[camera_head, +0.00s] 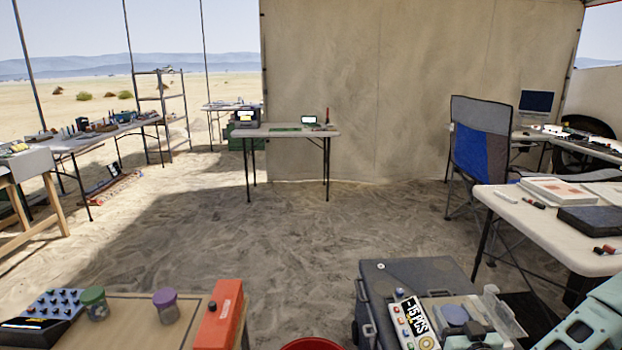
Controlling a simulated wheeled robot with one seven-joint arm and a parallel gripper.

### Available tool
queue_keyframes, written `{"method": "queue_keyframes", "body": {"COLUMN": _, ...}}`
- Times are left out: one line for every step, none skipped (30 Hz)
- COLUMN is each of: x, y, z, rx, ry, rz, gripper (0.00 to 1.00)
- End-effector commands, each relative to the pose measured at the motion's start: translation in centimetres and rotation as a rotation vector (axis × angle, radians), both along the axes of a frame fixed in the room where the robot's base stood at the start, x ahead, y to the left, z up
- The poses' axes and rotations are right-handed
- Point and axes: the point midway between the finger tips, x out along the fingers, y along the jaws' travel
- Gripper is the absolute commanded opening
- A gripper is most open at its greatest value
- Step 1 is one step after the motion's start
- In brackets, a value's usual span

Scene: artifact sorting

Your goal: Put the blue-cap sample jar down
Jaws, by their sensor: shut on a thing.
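A jar with a dull blue round cap (454,314) shows at the lower right, among small items above the dark wheeled case. It is partly covered by things around it, and I cannot tell whether it rests on something or is held. A green-cap jar (94,302) and a purple-cap jar (166,304) stand upright on the near tan table (142,338) at the lower left.
A dark case (385,278) and a labelled "15 PCS" box (412,322) are at the lower right. A white table (520,226) stands beyond.

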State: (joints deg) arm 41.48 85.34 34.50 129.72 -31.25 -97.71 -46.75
Motion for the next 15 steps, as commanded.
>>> {"method": "queue_keyframes", "body": {"x": -0.3, "y": 0.0, "z": 1.9, "rx": 0.003, "ry": 0.001, "rz": -0.004, "gripper": 0.29}}
{"method": "queue_keyframes", "body": {"x": -0.5, "y": 0.1, "z": 2.3, "rx": 0.004, "ry": 0.000, "rz": -0.005, "gripper": 0.29}}
{"method": "queue_keyframes", "body": {"x": -0.6, "y": 0.1, "z": 2.7, "rx": 0.006, "ry": -0.002, "rz": -0.006, "gripper": 0.29}}
{"method": "queue_keyframes", "body": {"x": -0.8, "y": 0.1, "z": 3.0, "rx": 0.006, "ry": -0.002, "rz": -0.007, "gripper": 0.29}}
{"method": "queue_keyframes", "body": {"x": -0.9, "y": 0.2, "z": 3.3, "rx": 0.007, "ry": -0.003, "rz": -0.008, "gripper": 0.29}}
{"method": "queue_keyframes", "body": {"x": -1.0, "y": 0.2, "z": 3.6, "rx": 0.007, "ry": -0.006, "rz": -0.009, "gripper": 0.29}}
{"method": "queue_keyframes", "body": {"x": -1.1, "y": 0.2, "z": 3.8, "rx": 0.007, "ry": -0.007, "rz": -0.010, "gripper": 0.29}}
{"method": "queue_keyframes", "body": {"x": -1.2, "y": 0.2, "z": 3.9, "rx": 0.008, "ry": -0.007, "rz": -0.011, "gripper": 0.29}}
{"method": "queue_keyframes", "body": {"x": -1.3, "y": 0.2, "z": 4.1, "rx": 0.009, "ry": -0.008, "rz": -0.012, "gripper": 0.29}}
{"method": "queue_keyframes", "body": {"x": -1.4, "y": 0.2, "z": 4.2, "rx": 0.009, "ry": -0.009, "rz": -0.013, "gripper": 0.29}}
{"method": "queue_keyframes", "body": {"x": -1.4, "y": 0.3, "z": 4.3, "rx": 0.009, "ry": -0.009, "rz": -0.013, "gripper": 0.29}}
{"method": "queue_keyframes", "body": {"x": -1.6, "y": 0.2, "z": 4.2, "rx": 0.008, "ry": -0.009, "rz": -0.014, "gripper": 0.29}}
{"method": "queue_keyframes", "body": {"x": -1.7, "y": 0.2, "z": 4.1, "rx": 0.008, "ry": -0.008, "rz": -0.014, "gripper": 0.29}}
{"method": "queue_keyframes", "body": {"x": -2.0, "y": 0.1, "z": 3.8, "rx": 0.008, "ry": -0.006, "rz": -0.014, "gripper": 0.29}}
{"method": "queue_keyframes", "body": {"x": -2.6, "y": 0.0, "z": 3.4, "rx": 0.008, "ry": -0.002, "rz": -0.015, "gripper": 0.29}}
